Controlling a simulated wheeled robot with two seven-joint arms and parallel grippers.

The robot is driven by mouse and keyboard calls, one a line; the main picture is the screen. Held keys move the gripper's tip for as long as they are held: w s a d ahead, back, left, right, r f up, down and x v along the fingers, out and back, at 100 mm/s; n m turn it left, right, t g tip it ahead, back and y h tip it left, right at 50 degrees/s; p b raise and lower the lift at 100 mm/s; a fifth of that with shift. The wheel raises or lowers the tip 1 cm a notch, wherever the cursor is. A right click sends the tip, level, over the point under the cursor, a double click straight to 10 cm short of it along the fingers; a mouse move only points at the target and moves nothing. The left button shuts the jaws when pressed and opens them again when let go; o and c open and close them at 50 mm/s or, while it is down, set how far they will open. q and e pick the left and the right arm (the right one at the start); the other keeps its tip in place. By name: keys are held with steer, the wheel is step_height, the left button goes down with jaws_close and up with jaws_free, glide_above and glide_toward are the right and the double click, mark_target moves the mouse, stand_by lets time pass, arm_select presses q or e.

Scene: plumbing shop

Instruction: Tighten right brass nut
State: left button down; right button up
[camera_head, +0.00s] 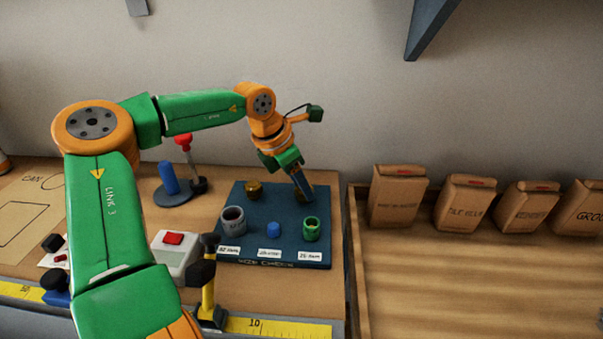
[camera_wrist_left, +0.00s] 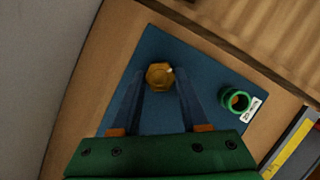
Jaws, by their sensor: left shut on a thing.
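A blue board (camera_head: 240,260) lies on the bench. One brass nut (camera_head: 254,190) stands at its back left. My left gripper (camera_head: 303,195) reaches down at the board's back right and hides what is between its fingertips in the head view. In the left wrist view, the right brass nut (camera_wrist_left: 160,75) sits over the blue board (camera_wrist_left: 215,75) between the fingertips of my left gripper (camera_wrist_left: 161,80), which is shut on it. My right gripper is in neither view.
On the board's front part are a grey ring (camera_head: 232,220), a blue piece (camera_head: 273,229) and a green ring (camera_head: 311,230), with labels. A white box with a red button (camera_head: 173,255) and a blue-and-red tool stand (camera_head: 172,196) are left. Paper bags (camera_head: 398,196) stand right.

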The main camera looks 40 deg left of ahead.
arm_select(q)
steer(key=shift+r+m+h+p, duration=0.3)
steer(key=shift+m+p, duration=0.3)
steer(key=shift+m, duration=0.3)
steer(key=shift+a+f+m+g+h+p, duration=0.1)
steer(key=shift+f+m+g+h+p, duration=0.2)
steer(key=shift+m, duration=0.6)
steer(key=m, duration=0.2)
steer(key=m+g+h, duration=0.1)
steer(key=m, duration=0.1)
steer(key=shift+w+a+m+p, duration=0.1)
steer(key=shift+w+m+p, duration=0.05)
steer(key=shift+m+p, duration=0.2)
steer(key=shift+w+m+g+h+p, duration=0.1)
steer(key=shift+m+g+h+p, duration=0.3)
steer(key=shift+m, duration=0.65)
steer(key=shift+w+m+g+h+p, duration=0.1)
steer(key=shift+m+g+p, duration=0.15)
steer(key=shift+m+g, duration=0.55)
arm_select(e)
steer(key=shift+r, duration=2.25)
arm_select(q)
steer(key=shift+m, duration=0.4)
